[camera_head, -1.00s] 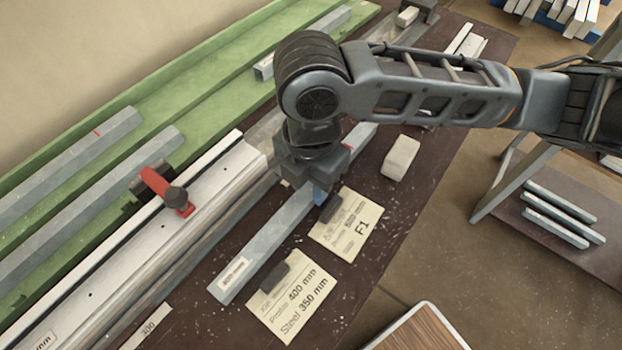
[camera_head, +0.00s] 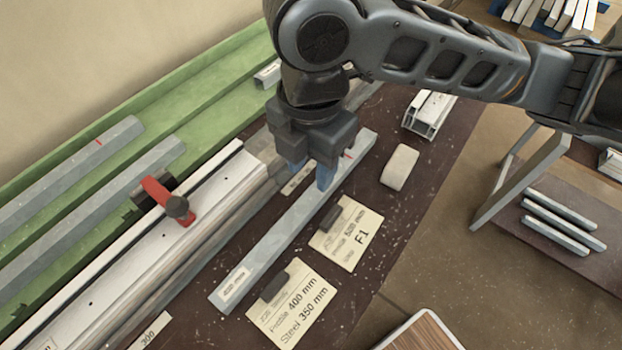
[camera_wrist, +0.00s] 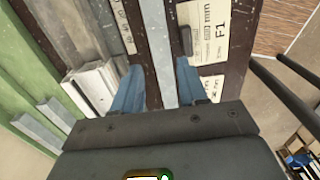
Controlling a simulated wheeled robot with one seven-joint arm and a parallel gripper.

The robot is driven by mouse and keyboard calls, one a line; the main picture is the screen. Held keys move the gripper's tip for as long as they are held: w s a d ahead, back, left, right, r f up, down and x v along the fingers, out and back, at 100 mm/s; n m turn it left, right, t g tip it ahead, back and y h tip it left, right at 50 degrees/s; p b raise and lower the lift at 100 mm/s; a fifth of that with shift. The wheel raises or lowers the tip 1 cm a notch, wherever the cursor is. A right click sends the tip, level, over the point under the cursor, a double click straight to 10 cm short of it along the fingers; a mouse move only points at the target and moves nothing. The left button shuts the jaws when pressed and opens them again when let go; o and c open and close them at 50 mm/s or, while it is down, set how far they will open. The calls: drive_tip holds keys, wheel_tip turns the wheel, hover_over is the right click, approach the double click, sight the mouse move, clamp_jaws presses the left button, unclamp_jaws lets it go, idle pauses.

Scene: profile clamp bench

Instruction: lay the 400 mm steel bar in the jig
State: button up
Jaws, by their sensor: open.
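A long grey steel bar (camera_head: 275,245), with a white label at its near end and a red mark near its far end, lies on the dark bench mat. My gripper (camera_head: 310,178) is open over the bar's far half. In the wrist view the bar (camera_wrist: 158,45) runs between the spread blue fingers of my gripper (camera_wrist: 158,72), apart from both; their exact height is unclear. Left of the bar is a pale metal rail (camera_head: 150,255) with a red clamp (camera_head: 165,196), apparently the jig. My gripper hides part of its far end.
Two paper cards (camera_head: 292,304) (camera_head: 347,234) lie right of the bar, held by dark clips. A pale block (camera_head: 400,167) and a white profile piece (camera_head: 430,113) lie beyond. A green rack (camera_head: 165,112) with grey bars stands at the left.

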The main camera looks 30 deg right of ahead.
drive_tip(key=shift+r, duration=2.25)
